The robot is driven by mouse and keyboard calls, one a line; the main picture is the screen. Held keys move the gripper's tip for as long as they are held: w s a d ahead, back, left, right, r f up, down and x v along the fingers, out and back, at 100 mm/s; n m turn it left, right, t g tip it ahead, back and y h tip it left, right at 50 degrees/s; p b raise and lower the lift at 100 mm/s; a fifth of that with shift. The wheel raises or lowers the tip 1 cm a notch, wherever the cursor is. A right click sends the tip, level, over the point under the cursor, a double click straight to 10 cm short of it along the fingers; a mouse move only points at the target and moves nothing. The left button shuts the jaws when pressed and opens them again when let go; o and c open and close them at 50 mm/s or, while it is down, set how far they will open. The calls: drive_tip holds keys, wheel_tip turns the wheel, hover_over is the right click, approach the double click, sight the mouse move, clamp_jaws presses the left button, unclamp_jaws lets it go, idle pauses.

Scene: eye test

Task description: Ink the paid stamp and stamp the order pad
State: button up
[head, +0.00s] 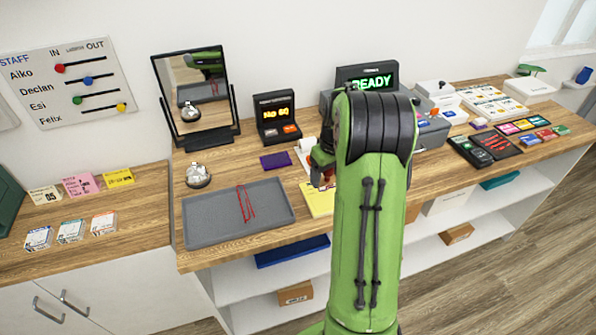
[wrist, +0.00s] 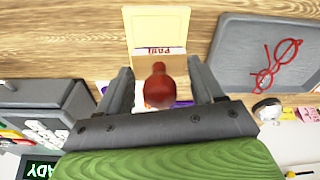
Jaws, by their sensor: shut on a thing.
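My gripper (wrist: 159,68) is shut on the paid stamp, whose red rounded handle (wrist: 158,90) stands between the fingers in the wrist view. A light brown block shows beyond the handle. The yellow order pad (wrist: 158,25) lies just past it on the wooden counter; it also shows in the head view (head: 319,204), partly behind my arm. Red letters like PAID show along the block's far edge; I cannot tell whether they are on the stamp or the pad, or whether the two touch. A flat purple item (head: 276,161), possibly an ink pad, lies left of the gripper.
A grey tray (head: 212,230) with red glasses (head: 246,205) lies to the left. A small display (head: 277,117) and a mirror (head: 192,92) stand behind. A till reading READY (head: 371,81) is behind my arm. Cards and a black case (head: 470,152) fill the right counter.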

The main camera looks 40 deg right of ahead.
drive_tip(key=shift+d+f, duration=0.15)
drive_tip(key=shift+f, duration=0.2)
wheel_tip(320, 180, down, 5)
drive_tip(key=b, duration=0.4)
drive_tip(key=shift+f+b, duration=0.2)
drive_tip(key=shift+b, duration=0.15)
drive_tip(key=shift+f+b, duration=0.35)
drive_tip(key=shift+f, duration=0.2)
idle(1.1)
wheel_tip(320, 180, up, 7)
drive_tip(key=p, duration=0.6)
drive_tip(key=shift+r, duration=0.1)
idle(0.7)
